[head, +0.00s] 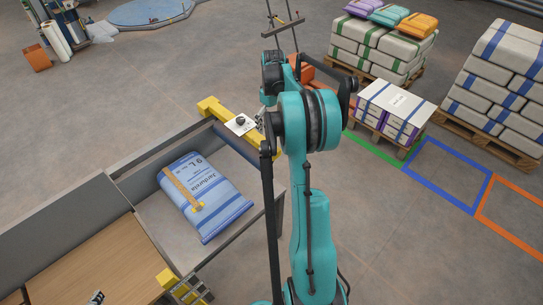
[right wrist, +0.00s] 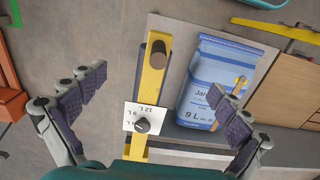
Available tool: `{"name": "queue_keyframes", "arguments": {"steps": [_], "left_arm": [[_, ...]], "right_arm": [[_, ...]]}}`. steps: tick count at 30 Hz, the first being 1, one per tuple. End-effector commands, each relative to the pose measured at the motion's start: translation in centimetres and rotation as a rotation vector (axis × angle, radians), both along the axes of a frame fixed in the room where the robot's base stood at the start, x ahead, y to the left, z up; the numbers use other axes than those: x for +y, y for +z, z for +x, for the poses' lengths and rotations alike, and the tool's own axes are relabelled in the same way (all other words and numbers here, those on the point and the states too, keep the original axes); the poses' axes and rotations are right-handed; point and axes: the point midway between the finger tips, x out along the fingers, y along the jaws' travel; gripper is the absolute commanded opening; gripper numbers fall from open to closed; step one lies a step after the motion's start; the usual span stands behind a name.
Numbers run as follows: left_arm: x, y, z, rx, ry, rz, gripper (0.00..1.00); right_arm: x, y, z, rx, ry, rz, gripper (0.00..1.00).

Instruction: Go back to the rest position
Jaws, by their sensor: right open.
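My right arm rises through the middle of the head view and hides most of its own gripper. In the right wrist view the right gripper (right wrist: 157,84) is open, its padded fingers wide apart with nothing between them. Beyond and below the gap is a white dial plate (right wrist: 153,112) with a dark knob (right wrist: 142,125) and litre marks, on a yellow post (right wrist: 153,82). The plate also shows in the head view (head: 234,129), just left of my arm. I cannot see whether a finger touches it; the fingers look apart from the knob. My left gripper is not in view.
A blue and white sack (head: 207,192) marked 9 L lies in a grey bay (head: 146,215), with a wooden surface (head: 85,262) beside it. Stacked sacks on pallets (head: 505,80) stand at the right. The floor between is mostly clear, with coloured outlines (head: 455,165).

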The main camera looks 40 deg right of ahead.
Motion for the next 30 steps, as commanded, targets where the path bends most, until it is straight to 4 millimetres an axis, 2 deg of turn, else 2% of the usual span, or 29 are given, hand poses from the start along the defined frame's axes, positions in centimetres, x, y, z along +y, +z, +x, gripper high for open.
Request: {"name": "queue_keyframes", "arguments": {"steps": [10,14,17,22,26,30], "left_arm": [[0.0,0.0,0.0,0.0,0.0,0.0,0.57],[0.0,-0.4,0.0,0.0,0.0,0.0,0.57],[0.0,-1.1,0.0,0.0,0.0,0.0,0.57],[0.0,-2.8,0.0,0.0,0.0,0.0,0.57],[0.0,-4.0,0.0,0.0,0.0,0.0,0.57],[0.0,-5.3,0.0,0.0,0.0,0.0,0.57]], "right_arm": [[0.0,0.0,0.0,0.0,0.0,0.0,1.0],[1.5,0.6,0.2,-0.013,0.005,-0.01,1.0],[4.8,1.9,0.4,-0.047,0.009,-0.032,1.0],[13.2,4.3,-0.6,-0.147,0.013,-0.078,1.0],[19.6,5.2,-2.6,-0.236,0.014,-0.098,1.0],[25.8,4.8,-5.7,-0.336,0.016,-0.1,1.0]]}}
